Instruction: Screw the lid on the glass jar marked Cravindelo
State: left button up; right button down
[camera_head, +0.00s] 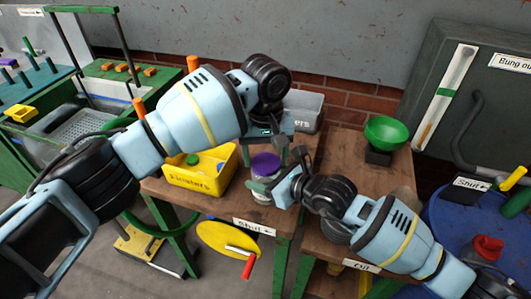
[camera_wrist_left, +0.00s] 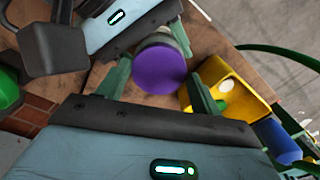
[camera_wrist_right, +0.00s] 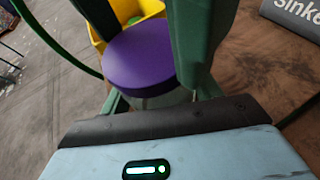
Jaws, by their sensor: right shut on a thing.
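A purple lid (camera_head: 265,164) sits on top of a glass jar (camera_head: 261,197) at the front of the wooden table. I cannot tell how tightly it is seated, and no name is readable on the jar. My right gripper (camera_head: 275,187) comes from the right and is shut on the jar below the lid. In the right wrist view the lid (camera_wrist_right: 138,58) shows between its dark green fingers. My left gripper (camera_head: 272,150) is just above the lid. In the left wrist view its green fingers stand apart, with the lid (camera_wrist_left: 158,68) between them, and it looks open and empty.
A yellow bin (camera_head: 205,178) stands left of the jar, with colored pieces inside. A grey bin (camera_head: 303,110) is behind my left gripper. A green bowl (camera_head: 386,132) stands on a dark block at the right. A blue round table (camera_head: 470,220) is at the far right.

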pick_arm(q)
jog(key=c, duration=0.7)
jog(key=m, duration=0.3)
jog(key=o, duration=1.1)
jog(key=shift+c, duration=0.2)
jog(key=shift+r, duration=2.3)
